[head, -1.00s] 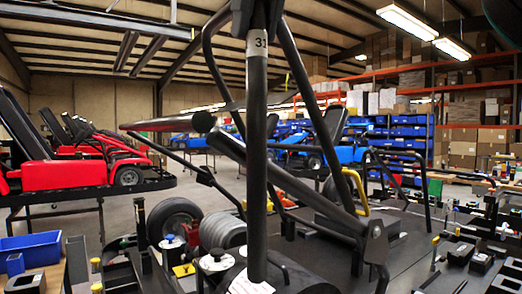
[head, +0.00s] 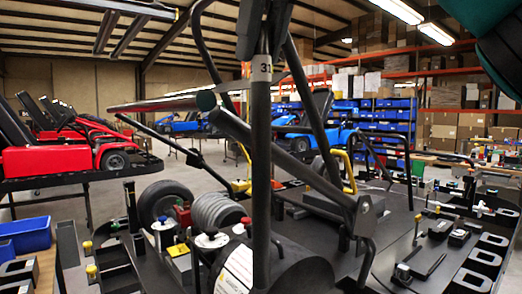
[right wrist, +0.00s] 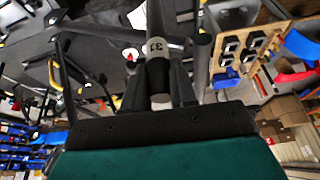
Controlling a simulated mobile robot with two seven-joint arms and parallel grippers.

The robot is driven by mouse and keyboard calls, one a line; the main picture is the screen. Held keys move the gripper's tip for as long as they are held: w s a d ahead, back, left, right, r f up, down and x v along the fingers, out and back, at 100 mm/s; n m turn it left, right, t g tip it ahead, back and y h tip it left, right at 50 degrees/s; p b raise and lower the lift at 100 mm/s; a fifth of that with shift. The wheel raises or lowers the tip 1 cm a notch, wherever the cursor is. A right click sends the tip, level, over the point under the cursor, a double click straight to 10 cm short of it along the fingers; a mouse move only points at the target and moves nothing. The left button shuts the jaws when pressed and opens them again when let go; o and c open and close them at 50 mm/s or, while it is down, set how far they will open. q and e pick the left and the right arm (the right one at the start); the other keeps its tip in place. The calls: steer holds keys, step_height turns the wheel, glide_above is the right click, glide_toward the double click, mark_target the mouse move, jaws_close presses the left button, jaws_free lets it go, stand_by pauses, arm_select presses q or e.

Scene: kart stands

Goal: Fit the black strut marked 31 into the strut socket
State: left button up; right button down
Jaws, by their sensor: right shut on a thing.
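The black strut marked 31 (head: 261,130) hangs upright in the middle of the head view, with a pale 31 label near its top. In the right wrist view the strut (right wrist: 157,75) shows end-on with its label. My right gripper (head: 263,22) is shut on the strut's upper end; its dark fingers (right wrist: 172,88) also show in the right wrist view. The strut's lower end overlaps a dark drum-like part with a white label, and I cannot tell whether they touch. I cannot single out the strut socket among the black frame tubes and brackets. My left gripper is not in view.
A black tube frame with a bracket (head: 366,213) stands just right of the strut. Left are a tyre (head: 163,202), a ribbed grey roll (head: 217,211) and a blue bin (head: 24,235). Black holders (head: 484,262) line the right side. Red karts (head: 60,158) stand farther back.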

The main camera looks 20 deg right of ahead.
mark_target(261, 160)
step_height(261, 160, down, 10)
steer(key=shift+f, duration=2.45)
steer(key=shift+f, duration=0.15)
steer(key=c, duration=0.9)
jaws_free()
steer(key=shift+r, duration=0.2)
steer(key=v, duration=1.2)
